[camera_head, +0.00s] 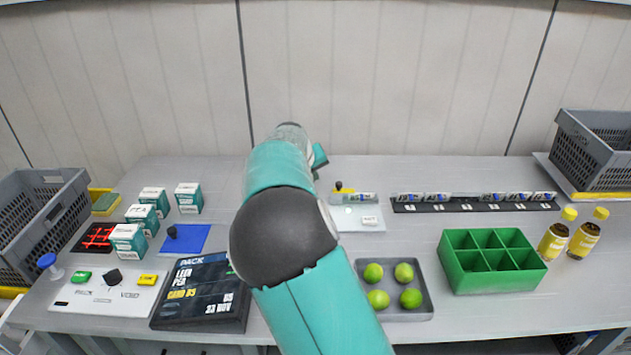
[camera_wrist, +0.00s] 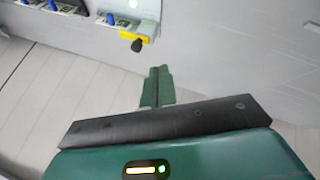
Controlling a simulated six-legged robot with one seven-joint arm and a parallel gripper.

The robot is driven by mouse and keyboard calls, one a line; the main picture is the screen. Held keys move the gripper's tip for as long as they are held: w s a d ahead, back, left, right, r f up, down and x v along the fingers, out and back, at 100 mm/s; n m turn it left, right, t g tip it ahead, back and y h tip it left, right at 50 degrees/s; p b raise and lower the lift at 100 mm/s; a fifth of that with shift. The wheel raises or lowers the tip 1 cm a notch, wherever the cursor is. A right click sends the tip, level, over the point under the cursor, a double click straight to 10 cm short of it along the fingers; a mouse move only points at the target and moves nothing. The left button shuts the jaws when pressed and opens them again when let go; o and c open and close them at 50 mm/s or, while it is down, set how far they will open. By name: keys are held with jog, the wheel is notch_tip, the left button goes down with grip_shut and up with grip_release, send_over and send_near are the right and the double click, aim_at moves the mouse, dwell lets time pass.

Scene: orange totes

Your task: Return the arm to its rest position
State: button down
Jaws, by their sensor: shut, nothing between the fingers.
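My teal arm with a dark joint rises from the front middle of the table in the head view and reaches toward the back wall. My gripper (camera_wrist: 157,88) shows in the wrist view with its two green fingers together and nothing between them. In the head view most of the gripper is hidden behind the arm. The fingers are in the air, apart from the yellow clamp with a black knob (camera_wrist: 134,38) seen above them.
The grey table (camera_head: 400,220) holds a tray of limes (camera_head: 422,315), a green divided box (camera_head: 541,284), two bottles (camera_head: 554,241), a black case (camera_head: 200,325) and several small boxes (camera_head: 189,197). Grey crates (camera_head: 78,205) (camera_head: 595,125) stand at both ends. A pale wall (camera_head: 400,80) closes the back.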

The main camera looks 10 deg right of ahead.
jog(key=shift+s+r, duration=0.1)
jog(key=shift+r, duration=0.1)
jog(key=s+d+r+m+y, duration=0.1)
jog(key=s+d+r+y, duration=0.15)
jog(key=s, duration=0.75)
jog(key=s+d+r+m+y, duration=0.15)
jog(key=s+r, duration=0.25)
jog(key=s, duration=0.7)
jog(key=s+a, duration=0.3)
jog(key=s, duration=2)
jog(key=shift+a+f+n, duration=0.2)
jog(key=shift+f+n, duration=0.05)
jog(key=shift+n, duration=0.1)
